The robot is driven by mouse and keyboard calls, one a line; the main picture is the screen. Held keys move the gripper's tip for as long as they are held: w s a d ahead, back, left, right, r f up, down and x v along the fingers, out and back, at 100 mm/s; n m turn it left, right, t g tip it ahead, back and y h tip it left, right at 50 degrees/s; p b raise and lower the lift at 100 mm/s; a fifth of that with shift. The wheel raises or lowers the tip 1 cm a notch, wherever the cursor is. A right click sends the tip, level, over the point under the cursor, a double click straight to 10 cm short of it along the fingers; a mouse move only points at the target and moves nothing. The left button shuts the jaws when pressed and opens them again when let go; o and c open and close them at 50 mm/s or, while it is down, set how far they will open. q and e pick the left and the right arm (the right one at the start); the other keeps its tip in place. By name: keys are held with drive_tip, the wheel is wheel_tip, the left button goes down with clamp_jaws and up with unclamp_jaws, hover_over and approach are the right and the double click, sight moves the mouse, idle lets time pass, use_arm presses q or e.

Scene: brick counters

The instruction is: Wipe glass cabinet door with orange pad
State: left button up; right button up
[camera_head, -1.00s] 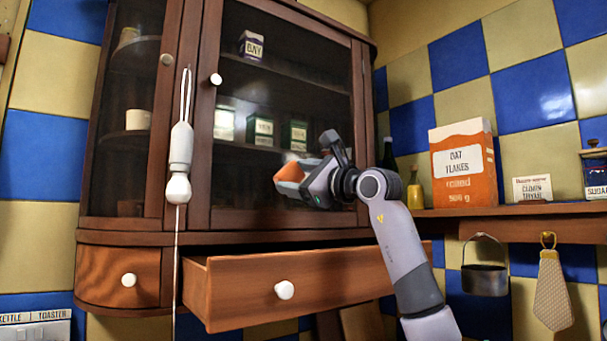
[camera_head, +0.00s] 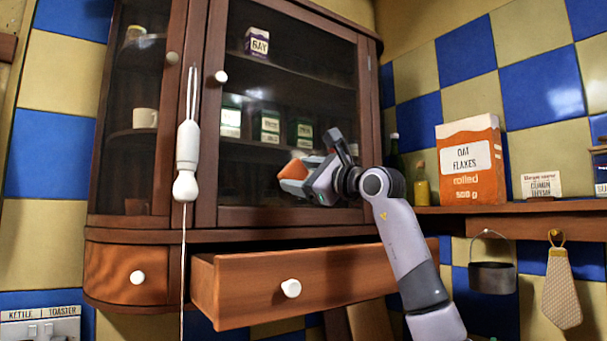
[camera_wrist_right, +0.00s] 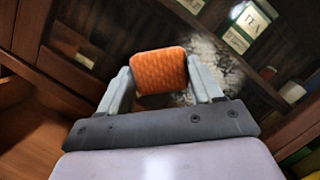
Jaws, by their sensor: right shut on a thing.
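The glass cabinet door (camera_head: 285,110) has a dark wooden frame and a white knob, and it is shut. Boxes and tins show through its glass. My right gripper (camera_head: 300,178) is in front of the lower part of the glass. It is shut on the orange pad (camera_head: 294,170), which also shows between the two fingers in the right wrist view (camera_wrist_right: 160,72). A hazy, smeared patch (camera_wrist_right: 215,65) shows on the glass beside the pad in the wrist view. I cannot tell whether the pad touches the glass. My left gripper is not in view.
A drawer (camera_head: 300,285) below the door stands pulled out, under my right arm. A white pull cord (camera_head: 187,160) hangs left of the door. An oat flakes box (camera_head: 470,160) and bottles stand on the right shelf. A small pot (camera_head: 492,277) hangs below it.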

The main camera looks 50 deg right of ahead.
sight(299, 161)
drive_tip(key=shift+w+d+p, duration=0.2)
drive_tip(key=shift+w+p, duration=0.2)
drive_tip(key=shift+w, duration=0.2)
drive_tip(key=shift+s+d+p, duration=1.7)
drive_tip(key=shift+d+p, duration=0.25)
drive_tip(key=shift+d, duration=3.45)
drive_tip(key=shift+w+a+r, duration=0.25)
drive_tip(key=shift+w+a, duration=0.35)
drive_tip(key=shift+a, duration=1.2)
drive_tip(key=shift+w+a+r, duration=0.25)
drive_tip(key=shift+w+a, duration=0.3)
drive_tip(key=shift+a, duration=1.25)
drive_tip(key=shift+w+a+r, duration=0.25)
drive_tip(key=shift+w+a, duration=0.35)
drive_tip(key=shift+a, duration=1.2)
drive_tip(key=shift+r, duration=0.8)
drive_tip(key=s+d, duration=0.3)
drive_tip(key=d, duration=0.7)
drive_tip(key=shift+s+d, duration=0.2)
drive_tip(key=shift+d, duration=0.2)
